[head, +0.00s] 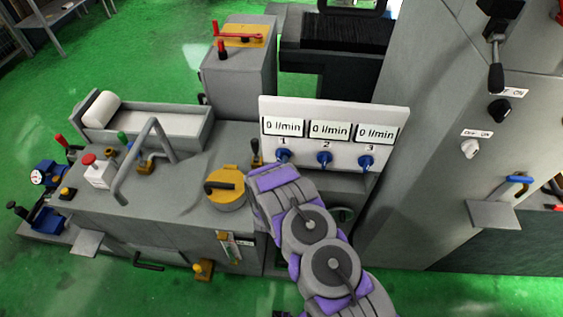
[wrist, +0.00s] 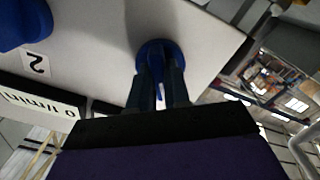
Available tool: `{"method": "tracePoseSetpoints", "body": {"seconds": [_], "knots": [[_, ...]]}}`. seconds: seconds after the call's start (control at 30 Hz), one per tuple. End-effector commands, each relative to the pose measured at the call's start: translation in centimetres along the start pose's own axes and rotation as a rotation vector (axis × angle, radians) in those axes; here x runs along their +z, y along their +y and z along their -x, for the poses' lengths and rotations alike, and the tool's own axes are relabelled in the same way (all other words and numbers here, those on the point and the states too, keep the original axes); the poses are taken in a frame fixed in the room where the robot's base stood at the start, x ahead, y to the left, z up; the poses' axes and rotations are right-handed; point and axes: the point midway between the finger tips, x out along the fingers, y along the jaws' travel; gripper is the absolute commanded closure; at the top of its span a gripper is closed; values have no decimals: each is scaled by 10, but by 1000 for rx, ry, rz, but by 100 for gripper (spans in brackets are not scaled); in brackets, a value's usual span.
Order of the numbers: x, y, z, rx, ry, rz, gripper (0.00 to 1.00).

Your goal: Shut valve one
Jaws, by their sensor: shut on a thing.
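Valve one is a blue knob (head: 283,155) under the number 1 on the white panel (head: 333,113) in the head view. Its display above reads 0 l/min. My gripper reaches the panel from below at this valve, and my arm hides part of the area under it. In the wrist view the blue knob (wrist: 156,55) lies between my gripper's dark fingers (wrist: 160,88), which are shut on it. Valve two (head: 324,159) and valve three (head: 366,161) are blue knobs to the right, also under displays of 0 l/min.
The grey machine body with a yellow round cap (head: 227,188) stands left of my arm. A bent grey handle (head: 145,155) and a red button box (head: 97,171) are farther left. A tall grey cabinet (head: 440,140) with switches stands right of the panel. Green floor is open at front.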

Motion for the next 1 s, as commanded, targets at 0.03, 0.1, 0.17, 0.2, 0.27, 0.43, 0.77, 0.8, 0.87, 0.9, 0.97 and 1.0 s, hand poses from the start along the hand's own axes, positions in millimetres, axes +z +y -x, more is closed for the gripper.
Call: {"method": "tracePoseSetpoints", "body": {"seconds": [0.03, 0.1, 0.17, 0.2, 0.27, 0.43, 0.77, 0.8, 0.87, 0.9, 0.97, 1.0], "knots": [[1, 0, 0, 0, -3, -44, 100], [0, 0, 0, 1, -2, -111, 100], [0, 0, -1, 1, -1, -167, 100], [-1, 0, -1, 1, 0, -203, 100], [-2, 0, -1, 2, 2, -256, 100], [-3, 0, -2, 2, 5, -391, 100], [-5, 0, -3, 3, 11, -559, 100], [-6, 0, -3, 3, 12, -572, 100], [-6, 0, -3, 3, 13, -585, 100], [-6, 1, -3, 3, 13, -593, 100], [-6, 1, -4, 3, 14, -602, 100], [-7, 1, -4, 3, 15, -606, 100]]}}
